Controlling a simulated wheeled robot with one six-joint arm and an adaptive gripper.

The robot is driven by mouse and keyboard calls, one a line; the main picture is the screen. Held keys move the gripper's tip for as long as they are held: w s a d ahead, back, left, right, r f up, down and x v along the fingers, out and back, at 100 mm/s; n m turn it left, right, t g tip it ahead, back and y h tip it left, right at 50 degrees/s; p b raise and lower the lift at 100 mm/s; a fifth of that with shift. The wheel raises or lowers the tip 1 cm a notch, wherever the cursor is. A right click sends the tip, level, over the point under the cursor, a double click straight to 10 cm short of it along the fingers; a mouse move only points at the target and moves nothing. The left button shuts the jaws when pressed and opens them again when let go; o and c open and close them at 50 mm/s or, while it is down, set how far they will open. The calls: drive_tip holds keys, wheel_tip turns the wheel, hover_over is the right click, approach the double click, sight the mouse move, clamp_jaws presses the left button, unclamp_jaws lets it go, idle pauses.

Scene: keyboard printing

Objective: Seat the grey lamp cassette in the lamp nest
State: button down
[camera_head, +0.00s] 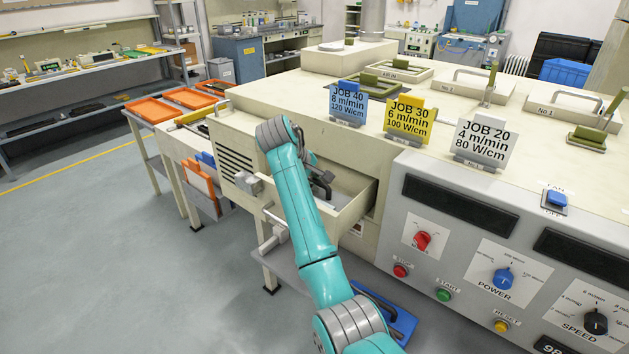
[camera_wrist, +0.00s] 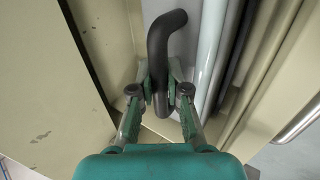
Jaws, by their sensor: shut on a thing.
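My gripper (camera_wrist: 160,95) is shut on a bent black handle (camera_wrist: 157,45) in the wrist view. A light grey surface (camera_wrist: 188,48) with a pale tube-like edge lies beside and beneath the handle. It may be the grey lamp cassette, but my fingers and the close view hide most of it. In the head view my gripper (camera_head: 322,184) is down inside an open cream drawer-like bay (camera_head: 352,208) at the machine's front. My arm hides much of the bay. I cannot tell which part is the lamp nest or whether the cassette is seated.
Cream walls (camera_wrist: 35,75) stand close on both sides of my gripper. The control panel (camera_head: 455,240) is right of the bay. Job cards, including a yellow one (camera_head: 408,118), stand on the machine top. A blue item (camera_head: 402,325) lies low near my arm. Open floor is left.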

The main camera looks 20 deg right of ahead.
drive_tip(key=shift+f, duration=0.85)
idle(1.1)
drive_tip(key=c, duration=1.1)
unclamp_jaws()
drive_tip(key=shift+f, duration=0.1)
drive_tip(key=shift+r, duration=4.5)
